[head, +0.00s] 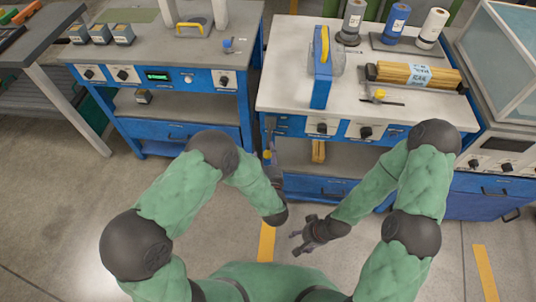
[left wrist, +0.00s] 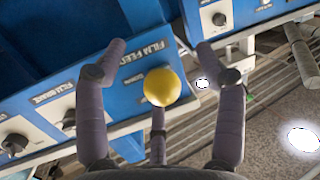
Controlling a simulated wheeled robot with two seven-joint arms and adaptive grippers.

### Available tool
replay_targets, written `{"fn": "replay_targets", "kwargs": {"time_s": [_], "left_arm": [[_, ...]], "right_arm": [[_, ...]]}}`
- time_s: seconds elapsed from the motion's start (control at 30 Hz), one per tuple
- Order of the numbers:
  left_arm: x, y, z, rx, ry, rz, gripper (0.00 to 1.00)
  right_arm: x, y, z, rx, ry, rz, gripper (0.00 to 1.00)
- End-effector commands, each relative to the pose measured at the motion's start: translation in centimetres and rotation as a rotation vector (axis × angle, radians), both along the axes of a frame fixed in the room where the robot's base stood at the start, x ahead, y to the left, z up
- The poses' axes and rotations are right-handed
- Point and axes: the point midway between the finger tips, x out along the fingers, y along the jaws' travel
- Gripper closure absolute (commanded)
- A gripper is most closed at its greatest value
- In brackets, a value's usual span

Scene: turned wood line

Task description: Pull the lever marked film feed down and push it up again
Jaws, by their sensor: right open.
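The film feed lever shows as a yellow ball knob (left wrist: 162,87) in the left wrist view, just below the FILM FEED label (left wrist: 142,52) on a blue panel. Its stem is hidden. In the head view the small yellow knob (head: 267,155) is at the front left corner of the right bench. My left gripper (head: 272,160) is at this knob. Its fingers are open, one on each side of the knob, with a third finger below; I cannot tell whether any touches it. My right gripper (head: 303,237) is open and empty, low in front of the bench.
The right bench (head: 285,90) carries a blue-framed device (head: 322,70), a wrapped bundle of wooden rods (head: 415,75) and several rolls. A FILM BRAKE dial (left wrist: 14,143) is beside the lever. A left bench (head: 170,55) stands across a narrow gap. The floor in front is clear.

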Motion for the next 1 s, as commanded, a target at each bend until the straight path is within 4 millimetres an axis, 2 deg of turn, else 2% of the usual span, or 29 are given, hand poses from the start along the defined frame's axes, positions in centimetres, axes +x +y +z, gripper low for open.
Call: {"fn": "replay_targets", "kwargs": {"time_s": [0.33, 0.47, 1.0], "left_arm": [[0.1, 0.2, 0.2, -0.002, -0.004, 0.008, 0.44], [-0.7, -0.1, 0.4, -0.001, -0.004, 0.005, 0.44], [-9.7, -2.0, 1.6, 0.002, -0.004, -0.005, 0.44]], "right_arm": [[0.0, 0.0, 0.1, 0.000, 0.000, 0.000, 0.36], [0.0, 0.0, 0.1, 0.000, 0.000, 0.000, 0.36], [0.0, 0.0, 0.1, 0.000, 0.000, 0.000, 0.36]]}}
